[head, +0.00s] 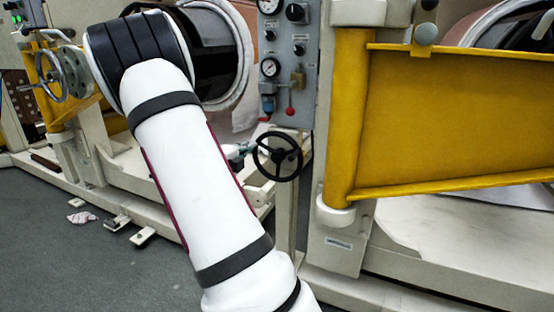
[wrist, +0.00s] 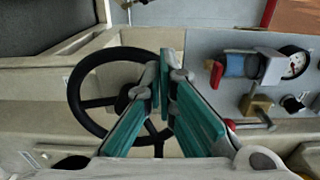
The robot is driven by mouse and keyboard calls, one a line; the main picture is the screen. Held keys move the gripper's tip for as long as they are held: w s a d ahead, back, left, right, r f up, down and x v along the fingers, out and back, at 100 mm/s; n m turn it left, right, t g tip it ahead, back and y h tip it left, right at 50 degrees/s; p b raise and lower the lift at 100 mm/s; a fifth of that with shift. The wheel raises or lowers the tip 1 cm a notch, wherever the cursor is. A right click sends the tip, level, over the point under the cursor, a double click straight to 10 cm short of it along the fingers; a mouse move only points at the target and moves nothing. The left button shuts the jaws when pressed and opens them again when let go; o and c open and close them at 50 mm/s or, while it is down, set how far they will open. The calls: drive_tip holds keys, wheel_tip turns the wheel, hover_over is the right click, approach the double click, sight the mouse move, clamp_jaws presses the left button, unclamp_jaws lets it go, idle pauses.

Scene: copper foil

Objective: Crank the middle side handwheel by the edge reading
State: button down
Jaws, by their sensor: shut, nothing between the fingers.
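A black spoked handwheel (head: 278,155) stands below the gauge panel at the middle of the head view. In the wrist view its rim (wrist: 75,95) fills the left centre, and my gripper covers part of its right side. My gripper (wrist: 163,72) has teal fingers, shut and empty, with the tips in line with the wheel's right rim. I cannot tell whether they touch it. In the head view my arm hides most of the gripper, and only a small part shows just left of the wheel. No edge reading can be made out.
A grey gauge panel (head: 286,90) with knobs and a red lever is above the wheel. It shows close on the right in the wrist view (wrist: 225,100). A yellow guard (head: 455,118) is at right. Another handwheel (head: 48,76) is at far left. Grey floor (head: 60,250) is open at lower left.

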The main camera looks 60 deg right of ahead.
drive_tip(key=shift+w+a+f+b, duration=0.1)
drive_tip(key=shift+w+f+b, duration=0.15)
drive_tip(key=shift+f+b, duration=0.25)
drive_tip(key=a, duration=0.9)
drive_tip(key=shift+s, duration=0.35)
